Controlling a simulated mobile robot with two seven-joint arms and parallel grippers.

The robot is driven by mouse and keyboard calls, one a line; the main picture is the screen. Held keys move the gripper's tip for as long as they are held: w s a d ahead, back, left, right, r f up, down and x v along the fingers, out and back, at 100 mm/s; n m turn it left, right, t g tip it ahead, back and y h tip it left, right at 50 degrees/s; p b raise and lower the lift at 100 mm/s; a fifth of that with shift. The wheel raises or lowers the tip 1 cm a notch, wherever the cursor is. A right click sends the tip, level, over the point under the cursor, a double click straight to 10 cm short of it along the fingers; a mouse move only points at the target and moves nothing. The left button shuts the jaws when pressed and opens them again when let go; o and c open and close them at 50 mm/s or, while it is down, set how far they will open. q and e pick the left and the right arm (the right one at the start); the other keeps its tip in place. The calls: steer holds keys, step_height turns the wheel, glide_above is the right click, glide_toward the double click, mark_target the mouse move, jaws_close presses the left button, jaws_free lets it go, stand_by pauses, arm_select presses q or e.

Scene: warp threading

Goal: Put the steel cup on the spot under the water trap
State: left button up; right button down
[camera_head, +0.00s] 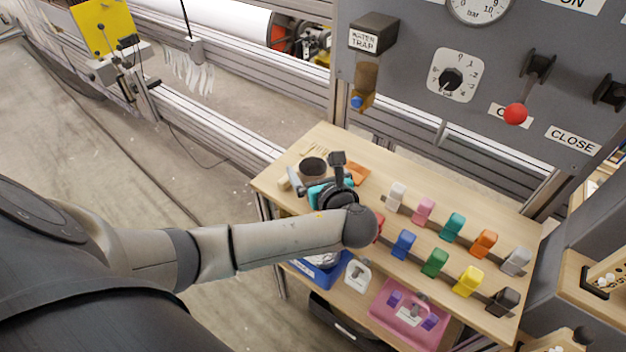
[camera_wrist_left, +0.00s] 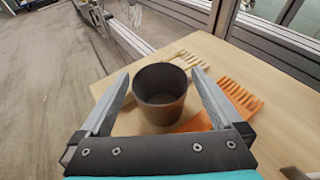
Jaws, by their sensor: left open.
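The steel cup (camera_wrist_left: 160,98) is dark grey and stands upright on the wooden table, its open top facing up. In the head view the cup (camera_head: 313,166) is at the table's back left, partly hidden by my left gripper (camera_head: 316,174). The gripper also shows in the left wrist view (camera_wrist_left: 160,76), open, with one finger on each side of the cup and a visible gap to each. The water trap (camera_head: 373,36) is a labelled dark box on the grey panel, with an amber bowl (camera_head: 367,80) below it. I cannot make out a marked spot under it.
An orange comb (camera_wrist_left: 236,98) and a pale wooden comb (camera_wrist_left: 187,60) lie close to the cup. Several coloured clips (camera_head: 455,226) stand in rows on the right of the table. A lower shelf holds a blue bin (camera_head: 325,275) and a pink tray (camera_head: 385,318).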

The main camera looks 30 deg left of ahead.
arm_select(q)
steer(key=c, duration=1.5)
